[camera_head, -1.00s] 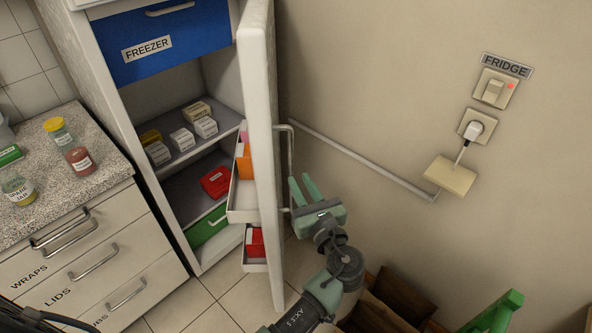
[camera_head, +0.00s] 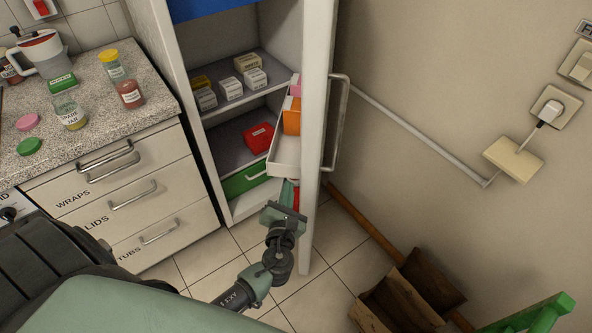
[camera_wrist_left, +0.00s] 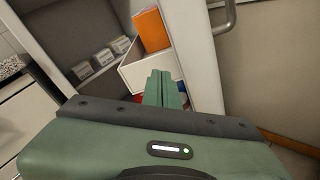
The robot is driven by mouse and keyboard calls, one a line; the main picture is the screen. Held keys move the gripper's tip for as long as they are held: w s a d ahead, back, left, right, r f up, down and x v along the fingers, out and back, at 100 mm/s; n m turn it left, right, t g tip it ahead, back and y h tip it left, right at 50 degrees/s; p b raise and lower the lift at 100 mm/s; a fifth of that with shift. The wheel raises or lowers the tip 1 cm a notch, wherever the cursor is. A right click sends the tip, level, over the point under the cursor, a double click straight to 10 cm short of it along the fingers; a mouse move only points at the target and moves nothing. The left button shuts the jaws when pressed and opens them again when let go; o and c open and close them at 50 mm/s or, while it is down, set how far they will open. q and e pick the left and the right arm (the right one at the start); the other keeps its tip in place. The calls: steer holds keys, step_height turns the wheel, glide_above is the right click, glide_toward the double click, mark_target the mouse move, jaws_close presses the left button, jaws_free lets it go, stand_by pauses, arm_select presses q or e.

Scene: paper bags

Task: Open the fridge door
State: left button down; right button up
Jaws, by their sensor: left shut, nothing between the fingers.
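The white fridge door (camera_head: 318,120) stands open, swung out from the fridge and seen nearly edge-on. Its handle (camera_head: 343,125) is on the right, outer face. My left gripper (camera_head: 287,192) is on the inner side of the door, below the white door shelf (camera_head: 284,158), and is shut and empty. In the left wrist view its closed fingers (camera_wrist_left: 163,88) point toward the door shelf and the door's inner side. Whether they touch the door cannot be told. The handle shows at the top right there, away from the fingers. My right gripper is not in view.
Inside the fridge are several small boxes (camera_head: 231,88), a red box (camera_head: 258,137) and a green drawer (camera_head: 246,178). A counter (camera_head: 100,135) with jars stands left. Floor between is clear.

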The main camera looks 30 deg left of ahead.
arm_select(q)
steer(key=s+a+r+m+t+h+b, duration=0.3)
steer(key=a+m+h+b, duration=0.15)
steer(key=m, duration=1.15)
steer(key=w+d+p, duration=0.2)
steer(key=w, duration=0.8)
steer(key=shift+w+d+f+n, duration=0.2)
steer(key=shift+w+d+n, duration=0.1)
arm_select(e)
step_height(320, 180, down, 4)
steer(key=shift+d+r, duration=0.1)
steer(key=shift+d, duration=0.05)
